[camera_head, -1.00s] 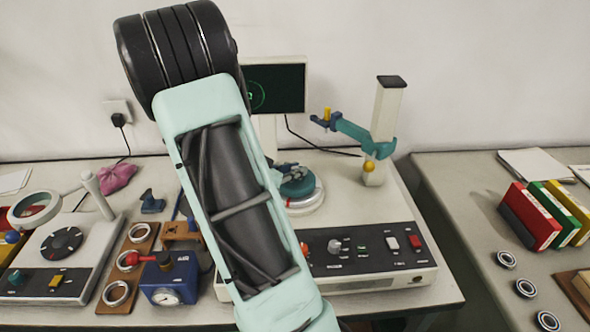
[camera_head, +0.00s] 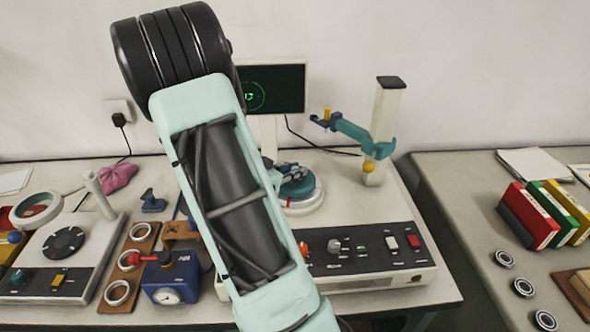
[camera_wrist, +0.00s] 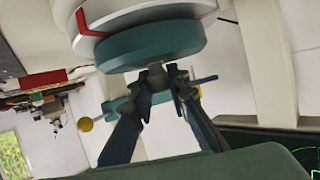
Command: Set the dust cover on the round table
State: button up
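The dust cover, a teal disc with a small dark knob, shows in the head view (camera_head: 305,188) and large at the top of the wrist view (camera_wrist: 150,45). The round table, a pale disc with a red mark, is in the head view (camera_head: 303,205) and the wrist view (camera_wrist: 140,14). The cover lies level against the table's top; I cannot tell whether a thin gap remains. My gripper (camera_wrist: 162,88) has its fingertips close on both sides of the knob and looks shut on it. In the head view, my gripper (camera_head: 287,176) is partly hidden by my arm.
The round table belongs to a bench instrument with a control panel (camera_head: 365,247). A pale column with a teal probe arm (camera_head: 352,130) stands close on the right, and a monitor (camera_head: 280,88) behind. A blue gauge box (camera_head: 172,280) and bearing rings (camera_head: 117,292) lie left.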

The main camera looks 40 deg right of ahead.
jog(key=o, duration=0.5)
jog(key=shift+o, duration=0.2)
jog(key=shift+r, duration=0.15)
notch_tip(320, 180, up, 10)
jog(key=shift+f, duration=0.1)
dwell(0.6)
jog(key=shift+w, duration=0.1)
